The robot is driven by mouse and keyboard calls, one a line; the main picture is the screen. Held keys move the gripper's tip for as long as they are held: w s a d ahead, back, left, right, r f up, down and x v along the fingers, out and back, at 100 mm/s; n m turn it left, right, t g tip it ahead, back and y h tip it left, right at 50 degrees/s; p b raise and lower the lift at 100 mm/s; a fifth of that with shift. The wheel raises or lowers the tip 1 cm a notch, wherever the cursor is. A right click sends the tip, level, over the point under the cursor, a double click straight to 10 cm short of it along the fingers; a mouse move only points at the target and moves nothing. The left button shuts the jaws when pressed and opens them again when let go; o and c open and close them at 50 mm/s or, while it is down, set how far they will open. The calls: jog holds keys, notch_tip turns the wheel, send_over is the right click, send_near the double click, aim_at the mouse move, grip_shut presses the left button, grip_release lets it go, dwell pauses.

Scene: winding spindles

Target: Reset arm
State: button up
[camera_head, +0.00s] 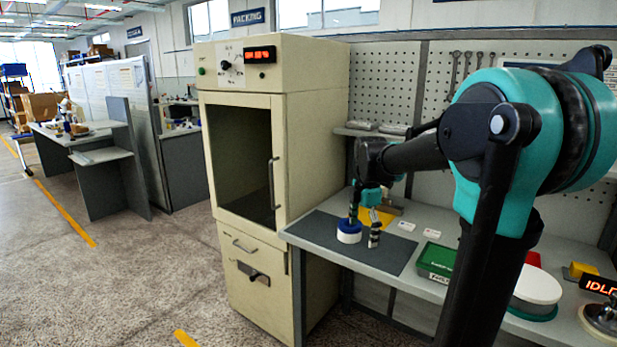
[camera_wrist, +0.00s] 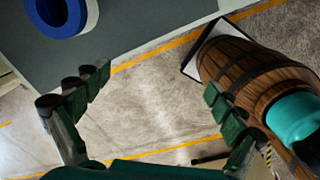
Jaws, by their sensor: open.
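My gripper (camera_head: 364,225) is over the dark mat on the workbench in the head view. In the wrist view its two fingers (camera_wrist: 156,82) stand wide apart, with nothing between them but the view of the floor. A blue and white ring-shaped spool (camera_head: 349,238) sits on the mat, close beside or under one finger in the head view. It also shows at the top left of the wrist view (camera_wrist: 90,18), apart from the fingers. In the head view my arm covers part of the bench.
The dark mat (camera_head: 325,235) covers the bench's left end. A green box (camera_head: 436,262), a white round-topped item (camera_head: 538,284) and an "IDLE" display (camera_head: 599,287) stand to the right. A cream cabinet (camera_head: 310,120) with a dark window adjoins the bench. The floor at left is open.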

jog(key=s+d+f+m+t, duration=0.3)
jog(key=s+f+m, duration=1.3)
jog(key=s+m, duration=0.3)
jog(key=shift+m+t, duration=0.3)
jog(key=shift+m, duration=0.6)
jog(key=shift+d, duration=0.1)
